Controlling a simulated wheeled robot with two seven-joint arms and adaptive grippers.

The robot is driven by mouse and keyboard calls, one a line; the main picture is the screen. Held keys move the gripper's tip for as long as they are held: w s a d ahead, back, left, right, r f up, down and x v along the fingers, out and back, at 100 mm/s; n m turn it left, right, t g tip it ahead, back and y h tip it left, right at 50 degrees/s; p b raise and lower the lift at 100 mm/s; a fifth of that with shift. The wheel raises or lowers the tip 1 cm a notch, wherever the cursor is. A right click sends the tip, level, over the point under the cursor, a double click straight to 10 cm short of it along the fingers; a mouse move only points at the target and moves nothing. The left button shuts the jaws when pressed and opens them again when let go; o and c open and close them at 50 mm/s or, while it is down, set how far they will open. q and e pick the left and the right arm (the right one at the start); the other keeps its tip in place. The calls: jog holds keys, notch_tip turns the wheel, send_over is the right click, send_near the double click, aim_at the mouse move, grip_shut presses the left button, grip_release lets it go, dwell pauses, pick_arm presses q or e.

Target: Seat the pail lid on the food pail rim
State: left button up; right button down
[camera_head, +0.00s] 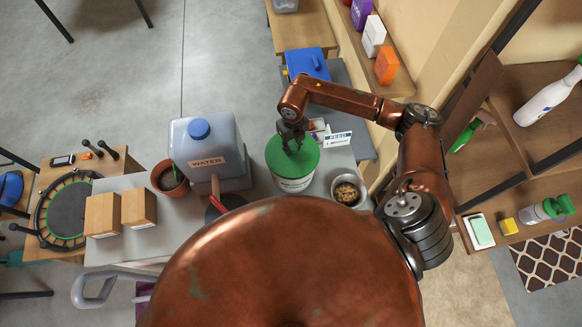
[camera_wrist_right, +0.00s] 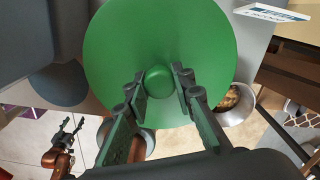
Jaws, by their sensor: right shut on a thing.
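The round green pail lid (camera_head: 277,160) is over the top of the white food pail (camera_head: 293,184) in the head view. My right gripper (camera_head: 291,146) comes down from above and is shut on the lid's centre knob. In the right wrist view the lid (camera_wrist_right: 190,50) fills the middle, and the right fingers (camera_wrist_right: 161,82) stand on either side of the green knob. The lid hides the pail's rim, so I cannot tell whether it touches all round. My left gripper (camera_wrist_right: 69,126) shows at the lower left of the wrist view, open and empty.
On the grey table (camera_head: 234,194), a blue-capped water container (camera_head: 208,152) stands left of the pail. A metal bowl of kibble (camera_head: 347,190) is to the right. A FEED sign (camera_head: 338,140) stands behind. Two cardboard boxes (camera_head: 120,211) and a plant pot (camera_head: 169,178) are further left.

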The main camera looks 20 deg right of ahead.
jog(key=shift+f+b, duration=0.95)
jog(key=shift+f, duration=0.1)
dwell(1.1)
dwell(0.9)
jog(key=shift+f+b, duration=0.45)
jog(key=shift+b, duration=0.15)
jog(key=c, duration=1.6)
grip_release()
notch_tip(320, 180, up, 12)
jog(key=shift+r, duration=0.1)
jog(key=shift+a, duration=0.1)
